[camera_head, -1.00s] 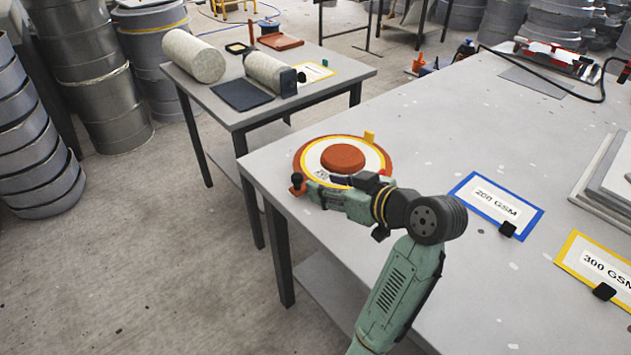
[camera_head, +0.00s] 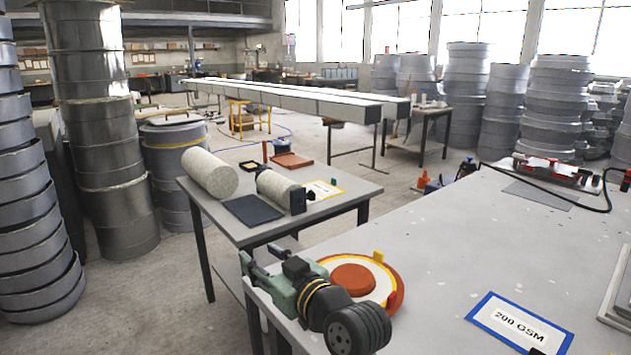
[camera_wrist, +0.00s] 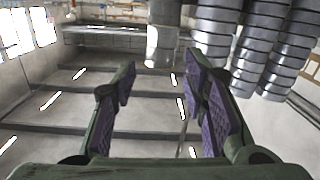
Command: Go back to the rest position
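My green gripper (camera_head: 262,268) is at the lower middle of the head view, pointing left, near the left corner of the big grey table (camera_head: 440,245). In the wrist view my gripper (camera_wrist: 162,75) has its two purple-padded fingers well apart, with nothing between them. A round orange, white and red disc (camera_head: 385,272) with a yellow tab lies on the table, just right of and partly hidden behind my gripper and wrist. The rest of my arm is mostly below the head view.
A smaller table (camera_head: 330,207) behind holds two pale rolls (camera_head: 209,173), a dark sheet (camera_head: 251,210) and a yellow-edged card (camera_head: 325,188). A blue-framed 200 GSM card (camera_head: 520,325) lies at right. Stacked metal drums (camera_head: 105,130) stand at left. Open floor lies between drums and tables.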

